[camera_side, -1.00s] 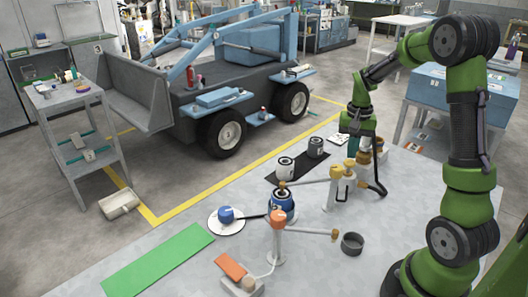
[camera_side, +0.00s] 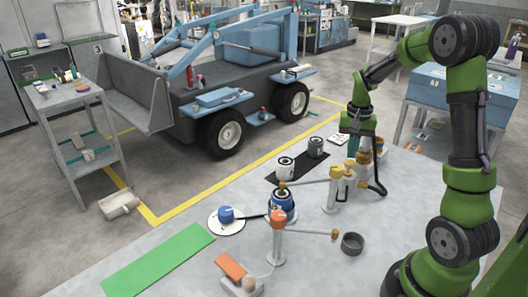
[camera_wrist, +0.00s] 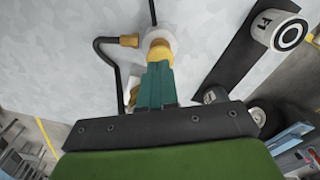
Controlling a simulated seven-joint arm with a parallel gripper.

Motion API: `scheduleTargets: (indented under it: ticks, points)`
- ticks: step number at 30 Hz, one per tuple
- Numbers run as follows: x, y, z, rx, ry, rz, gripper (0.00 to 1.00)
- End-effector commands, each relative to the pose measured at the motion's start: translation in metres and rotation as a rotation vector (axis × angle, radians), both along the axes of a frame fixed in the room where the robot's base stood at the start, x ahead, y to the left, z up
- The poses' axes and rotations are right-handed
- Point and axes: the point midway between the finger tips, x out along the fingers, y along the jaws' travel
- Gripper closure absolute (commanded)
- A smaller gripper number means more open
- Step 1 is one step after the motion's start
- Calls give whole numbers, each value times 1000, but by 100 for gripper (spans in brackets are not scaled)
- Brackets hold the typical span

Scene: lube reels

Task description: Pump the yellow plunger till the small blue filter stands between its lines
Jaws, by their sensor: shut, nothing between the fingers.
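A post with a yellow head (camera_side: 337,173) stands on the table in the side view, a thin arm reaching left from it. My gripper (camera_side: 352,150) is above and just right of this head, pointing down. In the wrist view the teal fingers (camera_wrist: 157,85) are together, with a yellow part (camera_wrist: 158,52) at their tips. I take it for the plunger; the fingers hide part of it, and contact is unclear. A blue filter (camera_side: 282,203) stands under the arm's left end. Its lines are too small to read.
An orange-headed post (camera_side: 278,220) stands in front of the blue filter. A blue round thing (camera_side: 226,214) sits on a white disc. White and dark canisters (camera_side: 286,167) stand on a black strip. A grey cup (camera_side: 352,243) and green mat (camera_side: 160,262) lie nearer. A black hose (camera_wrist: 110,60) curves beside the yellow part.

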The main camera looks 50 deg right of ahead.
Motion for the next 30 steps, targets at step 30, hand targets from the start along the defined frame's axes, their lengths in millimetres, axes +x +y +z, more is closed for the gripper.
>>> scheduleTargets:
  ticks: [30]
  points:
    - [0,0,-35,1,2,0,100]
